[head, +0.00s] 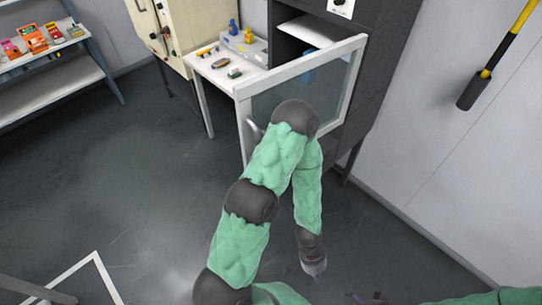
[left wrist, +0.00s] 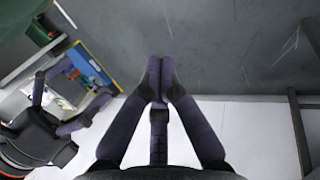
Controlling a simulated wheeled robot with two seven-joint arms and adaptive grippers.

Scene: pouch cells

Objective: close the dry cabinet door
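The dry cabinet (head: 398,45) is a dark grey case at the top of the head view. Its door (head: 300,65), a pale frame around a glass pane, stands open and swung out, showing a white shelf inside. A door handle (head: 252,127) shows at the near lower left, partly behind my left arm. My left gripper (head: 313,268) hangs low, well below and apart from the door. In the left wrist view its fingers (left wrist: 159,75) meet at the tips with nothing visible between them. My right gripper (left wrist: 78,92) shows at left there, its fingers spread and empty.
A white table (head: 212,72) with small coloured items stands left of the door, beside a cream cabinet (head: 190,28). A shelf rack (head: 60,85) is at far left. A yellow and black bar (head: 495,50) is on the right wall. The floor (head: 120,170) at left is clear.

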